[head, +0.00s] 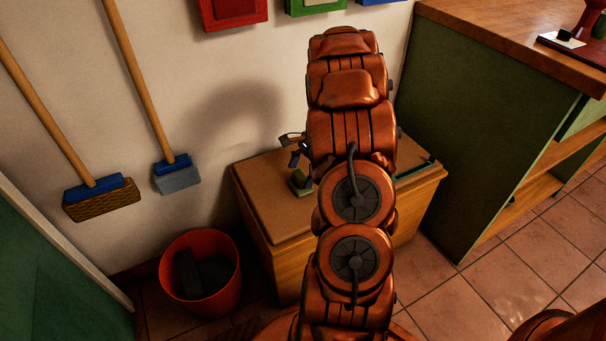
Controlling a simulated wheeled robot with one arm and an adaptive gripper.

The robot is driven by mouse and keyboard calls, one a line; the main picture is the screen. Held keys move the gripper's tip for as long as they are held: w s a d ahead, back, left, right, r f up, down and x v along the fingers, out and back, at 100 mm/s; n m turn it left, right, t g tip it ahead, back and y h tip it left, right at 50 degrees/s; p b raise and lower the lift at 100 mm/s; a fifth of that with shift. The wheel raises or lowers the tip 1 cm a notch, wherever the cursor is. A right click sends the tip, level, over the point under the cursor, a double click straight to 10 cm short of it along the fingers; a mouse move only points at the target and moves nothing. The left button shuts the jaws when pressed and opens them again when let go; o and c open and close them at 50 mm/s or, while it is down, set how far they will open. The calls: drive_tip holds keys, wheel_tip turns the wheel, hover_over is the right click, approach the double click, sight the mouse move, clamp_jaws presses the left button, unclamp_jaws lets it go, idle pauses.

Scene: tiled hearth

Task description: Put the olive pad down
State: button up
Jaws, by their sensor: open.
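The small olive pad (301,185) is on the brown top of a low wooden chest (268,192), just left of my arm. My gripper (294,160) shows only in part at the left of the arm, just above the pad. Its fingers are open, and the pad appears to be resting on the chest top. I cannot tell whether a finger still touches the pad. My arm hides the middle of the chest top and part of the gripper.
A green-edged item (416,168) lies on the chest's right part, partly hidden. A red bucket (201,290) with dark contents stands left of the chest. Two brooms (133,75) (50,120) hang on the wall. A green counter (480,110) stands at the right.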

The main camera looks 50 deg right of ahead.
drive_tip(key=p+v, duration=0.3)
drive_tip(key=v, duration=0.9)
drive_tip(key=s+a+r+n+g+h, duration=0.1)
drive_tip(key=s+a+r+n+g, duration=0.3)
drive_tip(key=a, duration=0.9)
drive_tip(key=s+a+r+n+t, duration=0.1)
drive_tip(key=a+r+n, duration=0.35)
drive_tip(key=a, duration=0.75)
drive_tip(key=s+a+f+n+g+h, duration=0.1)
drive_tip(key=s+a+n, duration=0.4)
drive_tip(key=s, duration=0.4)
drive_tip(key=s+a+f+n+h, duration=0.1)
drive_tip(key=s+a+n+h, duration=0.1)
drive_tip(key=s+a+n, duration=0.4)
drive_tip(key=s+n, duration=0.2)
drive_tip(key=s, duration=0.1)
drive_tip(key=shift+a+g, duration=0.35)
drive_tip(key=shift+g, duration=0.05)
drive_tip(key=shift+n, duration=0.25)
